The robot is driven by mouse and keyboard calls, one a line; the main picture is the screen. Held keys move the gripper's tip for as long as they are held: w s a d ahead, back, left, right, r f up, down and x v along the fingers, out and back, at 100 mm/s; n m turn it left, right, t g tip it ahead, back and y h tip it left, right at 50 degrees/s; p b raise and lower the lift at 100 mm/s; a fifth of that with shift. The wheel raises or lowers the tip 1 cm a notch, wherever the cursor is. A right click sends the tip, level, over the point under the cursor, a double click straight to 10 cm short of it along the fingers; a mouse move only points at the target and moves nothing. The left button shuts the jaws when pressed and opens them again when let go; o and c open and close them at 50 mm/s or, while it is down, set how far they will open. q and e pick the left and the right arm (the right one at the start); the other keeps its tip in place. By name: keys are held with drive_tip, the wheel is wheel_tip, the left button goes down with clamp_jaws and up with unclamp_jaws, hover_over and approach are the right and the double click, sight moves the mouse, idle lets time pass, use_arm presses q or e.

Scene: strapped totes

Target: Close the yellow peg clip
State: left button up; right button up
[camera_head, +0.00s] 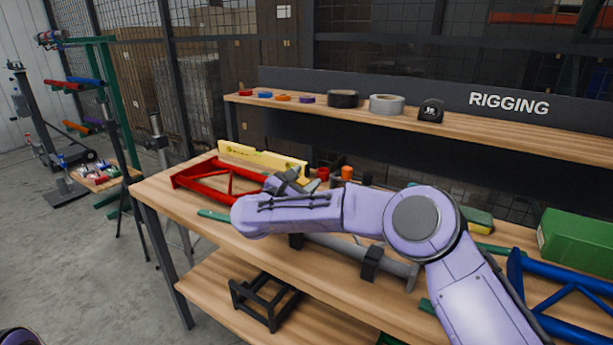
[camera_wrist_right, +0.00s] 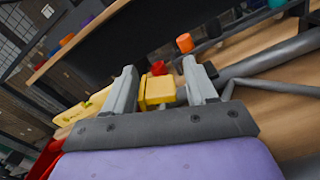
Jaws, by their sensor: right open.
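The yellow peg clip (camera_wrist_right: 159,91) shows in the right wrist view as a small yellow block between the two fingers of my right gripper (camera_wrist_right: 163,84). The jaws are open with a finger on each side of it; whether either finger touches it I cannot tell. In the head view my right gripper (camera_head: 292,182) is above the back of the wooden bench, and its hand and forearm hide the clip. How far the clip's jaws are apart cannot be made out. My left gripper does not show.
A red frame (camera_head: 205,177) and a yellow level (camera_head: 262,158) lie left of the gripper. A grey pipe (camera_head: 345,250) rests on the wooden bench (camera_head: 165,198) under my forearm. A shelf with tape rolls (camera_head: 387,104) stands behind; a green box (camera_head: 577,240) is at right.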

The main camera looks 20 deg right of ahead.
drive_tip(key=shift+w+d, duration=0.4)
drive_tip(key=shift+d, duration=0.2)
drive_tip(key=shift+a, duration=0.1)
drive_tip(key=c, duration=0.9)
drive_tip(key=shift+w, duration=0.1)
drive_tip(key=shift+w+n, duration=0.1)
drive_tip(key=shift+n, duration=0.4)
drive_tip(key=shift+a, duration=0.1)
drive_tip(key=shift+w+a+r+n+b, duration=0.15)
drive_tip(key=shift+w+n+b, duration=0.05)
drive_tip(key=shift+n, duration=0.4)
drive_tip(key=shift+w+a+r+n+b, duration=0.1)
drive_tip(key=shift+w+r+n+b, duration=0.1)
drive_tip(key=shift+n, duration=0.4)
drive_tip(key=shift+w+a+r+n, duration=0.15)
drive_tip(key=shift+w+a+n, duration=0.2)
drive_tip(key=shift+n, duration=0.55)
drive_tip(key=shift+w+a+r+n, duration=0.2)
drive_tip(key=shift+w+n, duration=0.2)
drive_tip(key=shift+n, duration=0.5)
